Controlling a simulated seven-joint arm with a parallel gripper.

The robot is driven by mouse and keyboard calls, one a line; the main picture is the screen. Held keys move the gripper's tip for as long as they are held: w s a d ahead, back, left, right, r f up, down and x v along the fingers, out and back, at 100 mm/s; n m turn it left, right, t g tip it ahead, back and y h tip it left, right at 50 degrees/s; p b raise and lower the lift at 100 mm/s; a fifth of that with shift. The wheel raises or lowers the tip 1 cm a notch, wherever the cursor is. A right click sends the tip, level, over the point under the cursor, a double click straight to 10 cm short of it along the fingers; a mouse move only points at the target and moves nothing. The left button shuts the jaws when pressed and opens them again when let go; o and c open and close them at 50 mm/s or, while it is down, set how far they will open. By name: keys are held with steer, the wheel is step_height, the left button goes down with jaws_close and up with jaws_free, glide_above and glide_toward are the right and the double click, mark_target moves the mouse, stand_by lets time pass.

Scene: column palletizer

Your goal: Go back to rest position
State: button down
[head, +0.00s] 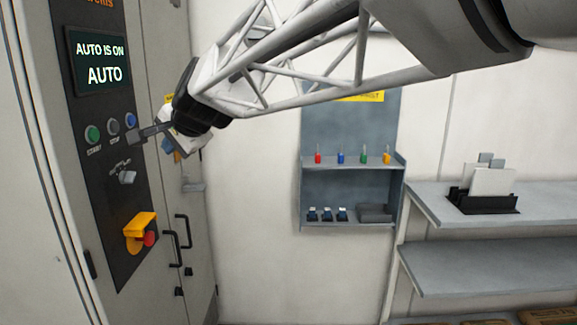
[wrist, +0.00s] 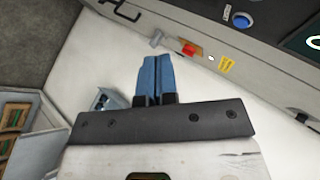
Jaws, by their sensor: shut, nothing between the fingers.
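The fingers are mostly hidden behind my wrist in the head view. The cabinet's dark panel has a lit screen (head: 98,62) reading "AUTO IS ON AUTO".
A yellow-guarded red button (head: 149,239) and black door handles (head: 184,231) project from the cabinet. A wall rack (head: 350,187) holds small coloured items. Grey shelves (head: 480,267) stand at the right, with a black holder (head: 484,204) on top. White wall lies between cabinet and rack.

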steer(key=s+d+f+n+h, duration=0.1)
steer(key=s+d+f, duration=0.15)
steer(key=d, duration=0.45)
steer(key=s+d+f+h, duration=0.1)
steer(key=d+f, duration=0.2)
steer(key=d, duration=0.4)
steer(key=s+d+f+n+g+h, duration=0.1)
steer(key=s+d+f+h, duration=0.1)
steer(key=s+d+f, duration=0.4)
steer(key=s+d+f+n+g+h, duration=0.1)
steer(key=s+d+f+h, duration=0.1)
steer(key=s+d+f, duration=0.4)
steer(key=s+d+f+n+g+h, duration=0.1)
steer(key=s+d+f+h, duration=0.1)
steer(key=s+d+f, duration=0.4)
steer(key=s+d, duration=0.5)
steer(key=d, duration=0.6)
steer(key=shift+s+d+g, duration=0.25)
steer(key=shift+d+g, duration=0.1)
steer(key=shift+g, duration=0.05)
steer(key=shift+f, duration=0.1)
